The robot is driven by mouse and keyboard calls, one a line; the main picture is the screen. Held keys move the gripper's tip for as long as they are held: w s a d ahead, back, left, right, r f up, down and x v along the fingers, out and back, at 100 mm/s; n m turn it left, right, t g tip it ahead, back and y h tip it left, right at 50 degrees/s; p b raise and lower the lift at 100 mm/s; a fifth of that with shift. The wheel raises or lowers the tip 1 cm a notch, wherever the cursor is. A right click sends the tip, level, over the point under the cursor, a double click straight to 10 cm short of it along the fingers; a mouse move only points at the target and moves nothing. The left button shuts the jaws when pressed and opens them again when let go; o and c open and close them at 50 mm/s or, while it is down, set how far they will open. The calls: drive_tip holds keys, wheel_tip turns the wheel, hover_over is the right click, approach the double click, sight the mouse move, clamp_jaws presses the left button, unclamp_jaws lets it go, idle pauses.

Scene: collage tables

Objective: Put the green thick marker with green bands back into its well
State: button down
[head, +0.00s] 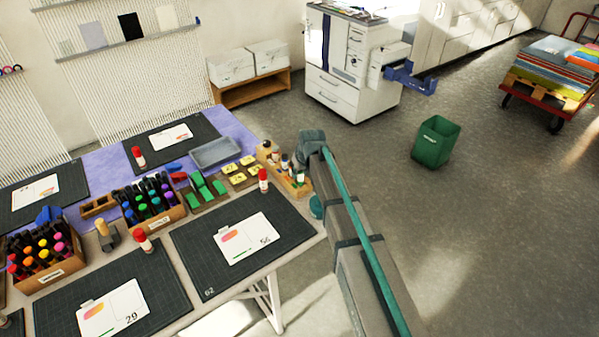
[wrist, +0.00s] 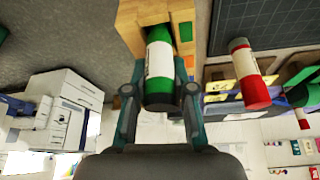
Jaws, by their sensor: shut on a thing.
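The thick green marker (wrist: 160,68), with a white label and green bands, is between the fingers of my gripper (wrist: 160,94) in the wrist view. My gripper is shut on it. The marker's far end is at a wooden block (wrist: 131,31); I cannot tell whether it is inside a well or just in front of it. Green patches show on the block beside the marker. In the head view, the wooden block (head: 297,190) stands at the table's right end, with several bottles or markers in it. My arm partly covers it there.
A red-and-white glue stick (wrist: 248,72) stands close to the block; it also shows in the head view (head: 263,181). A dark cutting mat (head: 195,240) with a white card lies in front. Green blocks (head: 200,188) and a grey tray (head: 215,152) are left of the block. Open floor lies right.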

drive_tip(key=shift+f+b, duration=0.35)
drive_tip(key=shift+f, duration=0.15)
idle(0.3)
drive_tip(key=c, duration=0.9)
unclamp_jaws()
drive_tip(key=shift+r, duration=0.1)
drive_tip(key=shift+r+p, duration=1.7)
drive_tip(key=shift+r, duration=2)
